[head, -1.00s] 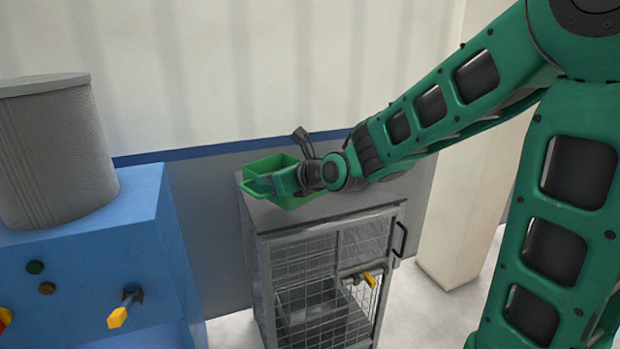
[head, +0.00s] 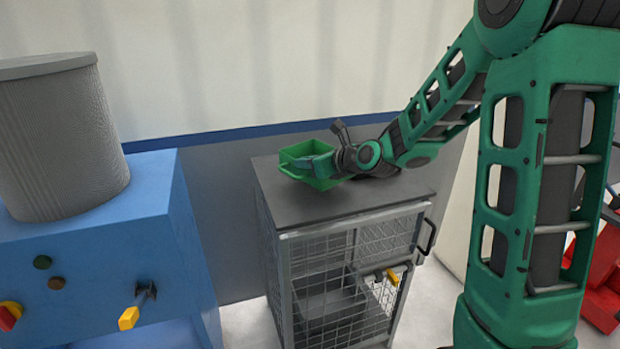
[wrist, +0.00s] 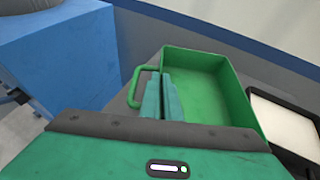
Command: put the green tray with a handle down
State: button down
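The green tray (head: 296,152) is an open rectangular box, empty as far as I see. It is at the top of the grey mesh cabinet (head: 300,205), near the back left of its flat top. I cannot tell whether it touches that top. In the wrist view the tray (wrist: 205,65) has its loop handle (wrist: 137,88) on the left side. My gripper (wrist: 162,95) has its two green fingers close together at the tray's handle side, shut on it. The exact grip point is hidden by the fingers. My gripper (head: 322,165) also shows in the head view.
A blue machine (head: 100,235) with knobs and a grey cylinder (head: 60,135) stands left of the cabinet. A wall with a blue stripe is close behind. The front of the cabinet top is clear. A red object (head: 603,285) is at the far right.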

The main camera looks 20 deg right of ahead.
jog(key=shift+w+d+f, duration=0.35)
jog(key=shift+d+f, duration=0.05)
jog(key=shift+d, duration=0.15)
jog(key=shift+w+d+f, duration=0.35)
jog(key=shift+d+f, duration=0.05)
jog(key=shift+d, duration=0.1)
jog(key=shift+f, duration=2)
jog(key=c, duration=2)
grip_release()
jog(key=v, duration=1.2)
